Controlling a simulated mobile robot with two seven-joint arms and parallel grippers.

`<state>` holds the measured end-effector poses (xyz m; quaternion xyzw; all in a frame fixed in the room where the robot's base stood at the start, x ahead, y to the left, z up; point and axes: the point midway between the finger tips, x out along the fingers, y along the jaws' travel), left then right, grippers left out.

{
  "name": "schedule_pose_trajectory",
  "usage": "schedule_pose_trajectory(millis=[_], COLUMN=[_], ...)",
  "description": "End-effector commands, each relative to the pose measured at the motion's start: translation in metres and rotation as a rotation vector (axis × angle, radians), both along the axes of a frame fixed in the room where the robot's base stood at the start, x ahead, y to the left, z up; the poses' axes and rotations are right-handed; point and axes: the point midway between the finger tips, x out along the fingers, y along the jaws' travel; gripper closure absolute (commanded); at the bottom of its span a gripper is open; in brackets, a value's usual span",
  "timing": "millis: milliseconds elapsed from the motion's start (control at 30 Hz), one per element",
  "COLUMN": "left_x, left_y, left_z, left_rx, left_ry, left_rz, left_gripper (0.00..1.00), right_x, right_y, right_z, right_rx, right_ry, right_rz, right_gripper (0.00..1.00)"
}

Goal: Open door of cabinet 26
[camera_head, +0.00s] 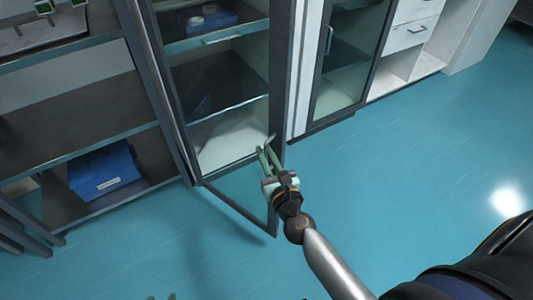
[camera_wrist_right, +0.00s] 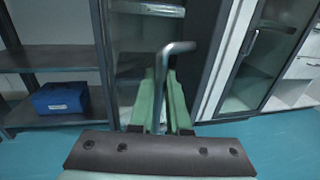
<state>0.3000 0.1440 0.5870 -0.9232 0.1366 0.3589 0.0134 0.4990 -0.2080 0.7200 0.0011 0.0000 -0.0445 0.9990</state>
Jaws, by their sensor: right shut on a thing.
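A tall glass-door cabinet (camera_head: 182,105) with a dark frame stands at centre; no number is readable. Its glass door (camera_head: 275,215) is partly open, swung out from the left side, with its lower corner over the blue floor. My right gripper (camera_head: 264,156) is shut on the metal door handle (camera_head: 269,141) near the door's free edge. In the right wrist view the bent handle (camera_wrist_right: 163,62) runs between the green fingers (camera_wrist_right: 160,98).
An open shelf unit (camera_head: 70,80) stands left, with a blue box (camera_head: 103,171) on its low shelf. A second glass-door cabinet (camera_head: 346,60) and white drawers (camera_head: 410,33) stand right. The floor (camera_head: 400,170) in front is clear.

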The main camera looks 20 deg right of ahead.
Motion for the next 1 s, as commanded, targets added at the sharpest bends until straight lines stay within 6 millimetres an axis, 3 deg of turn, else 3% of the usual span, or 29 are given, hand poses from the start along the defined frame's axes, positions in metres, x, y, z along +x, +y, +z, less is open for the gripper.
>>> schedule_pose_trajectory(millis=[300,333,600,867,1000], left_x=[0.0,0.0,0.002,0.001,0.004], left_y=[0.0,0.0,-0.001,0.0,0.001], left_z=[0.001,0.002,0.004,0.003,0.004], left_rx=[-0.001,-0.001,-0.003,-0.001,0.003], left_ry=[-0.003,-0.004,-0.01,-0.01,-0.026], left_rz=[0.0,0.0,-0.001,-0.001,-0.003], left_gripper=[0.5,0.5,0.5,0.5,0.5], right_x=[0.0,0.0,0.0,-0.001,-0.012], right_y=[-0.001,-0.001,0.0,0.0,0.001], right_z=[0.0,0.0,0.0,0.0,-0.002], right_rx=[-0.002,-0.002,-0.001,-0.001,-0.002], right_ry=[0.0,0.0,0.0,0.0,0.002], right_rz=[-0.002,-0.002,-0.001,0.0,0.0], right_gripper=[1.0,0.83,0.55,0.55,0.55])
